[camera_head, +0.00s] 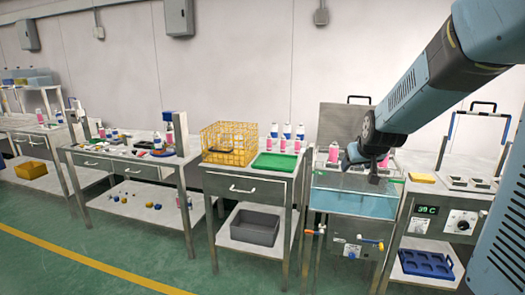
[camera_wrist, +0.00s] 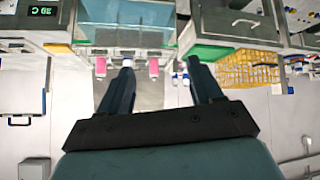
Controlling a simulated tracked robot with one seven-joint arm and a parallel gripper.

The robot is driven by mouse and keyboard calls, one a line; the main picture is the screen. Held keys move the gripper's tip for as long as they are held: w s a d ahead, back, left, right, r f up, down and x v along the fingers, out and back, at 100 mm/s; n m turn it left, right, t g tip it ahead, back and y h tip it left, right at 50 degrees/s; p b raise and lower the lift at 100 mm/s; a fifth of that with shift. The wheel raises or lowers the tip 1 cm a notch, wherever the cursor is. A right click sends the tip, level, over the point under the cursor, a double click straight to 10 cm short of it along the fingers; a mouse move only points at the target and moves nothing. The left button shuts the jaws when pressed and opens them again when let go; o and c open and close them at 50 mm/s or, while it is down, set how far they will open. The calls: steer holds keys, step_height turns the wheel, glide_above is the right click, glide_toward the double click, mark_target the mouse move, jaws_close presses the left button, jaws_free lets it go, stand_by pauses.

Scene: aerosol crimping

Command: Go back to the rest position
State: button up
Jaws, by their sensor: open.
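My gripper (camera_head: 370,166) is above the water bath (camera_head: 352,203) in the head view, at the end of my blue-grey arm reaching in from the upper right. In the wrist view, which is upside down, its two dark fingers (camera_wrist: 160,78) are spread apart with nothing held between them. A pink can (camera_wrist: 154,68) shows in the gap between the fingers, farther off, and another pink can (camera_wrist: 101,66) is left of them. In the head view, a pink can (camera_head: 333,153) stands at the back left of the bath. Another there is partly hidden by my gripper.
A yellow wire basket (camera_head: 229,143) and green tray (camera_head: 273,165) sit on the table left of the bath. The bath's raised lid (camera_head: 342,122) is behind my gripper. A heater unit (camera_head: 437,212) stands right. Green floor is open in front.

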steer(key=s+a+r+g, duration=0.1)
steer(key=s+a+r, duration=0.1)
steer(key=s, duration=1.2)
steer(key=s+a+r+g, duration=0.2)
steer(key=s+r, duration=0.1)
steer(key=s, duration=1.2)
steer(key=shift+a+m+y, duration=0.3)
steer(key=shift+a+m, duration=0.05)
steer(key=shift+m, duration=0.05)
